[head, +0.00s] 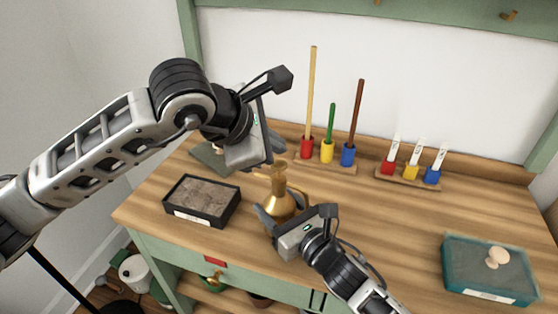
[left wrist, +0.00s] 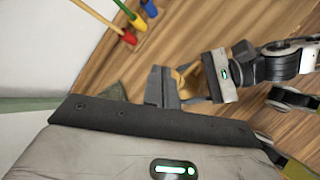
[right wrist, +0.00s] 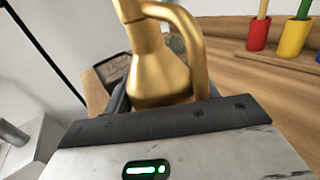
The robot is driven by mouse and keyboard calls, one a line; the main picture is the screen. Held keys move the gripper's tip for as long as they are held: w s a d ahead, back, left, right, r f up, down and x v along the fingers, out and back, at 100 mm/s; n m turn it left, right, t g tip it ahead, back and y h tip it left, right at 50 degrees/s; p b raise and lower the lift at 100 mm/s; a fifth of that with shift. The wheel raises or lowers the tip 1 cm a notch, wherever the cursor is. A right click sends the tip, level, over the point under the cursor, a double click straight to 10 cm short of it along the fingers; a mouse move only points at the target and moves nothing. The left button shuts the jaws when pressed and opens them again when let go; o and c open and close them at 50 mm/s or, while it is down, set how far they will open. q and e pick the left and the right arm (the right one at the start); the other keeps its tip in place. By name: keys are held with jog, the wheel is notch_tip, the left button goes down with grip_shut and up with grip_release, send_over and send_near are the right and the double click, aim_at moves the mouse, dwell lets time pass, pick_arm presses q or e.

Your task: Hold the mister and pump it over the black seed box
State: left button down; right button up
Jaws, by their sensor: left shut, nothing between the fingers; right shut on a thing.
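The brass mister (head: 280,203) stands upright at the front middle of the table, right of the black seed box (head: 226,211). My right gripper (head: 279,217) is shut around the mister's round body; the right wrist view shows the brass body (right wrist: 160,72) and its curved tube close up. My left gripper (head: 268,157) is shut and empty by the mister's top; whether it touches the top is hidden. The left wrist view shows only a little of the mister (left wrist: 184,78) behind dark fingers. The seed box holds grey-brown soil; whether the mister's lower edge touches the table is hidden.
Red, yellow and blue holders with tall sticks (head: 327,151) stand at the back. A rack of white-tagged coloured pots (head: 411,173) is right of them. A teal box with a knob (head: 488,272) lies at front right. Bare wood lies between.

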pick_arm(q)
jog(key=shift+r, duration=2.25)
dwell(1.4)
notch_tip(320, 180, up, 4)
jog(key=shift+f, duration=0.1)
jog(key=shift+f, duration=4.4)
jog(key=shift+f, duration=0.15)
jog(key=shift+f, duration=0.3)
jog(key=shift+f, duration=0.1)
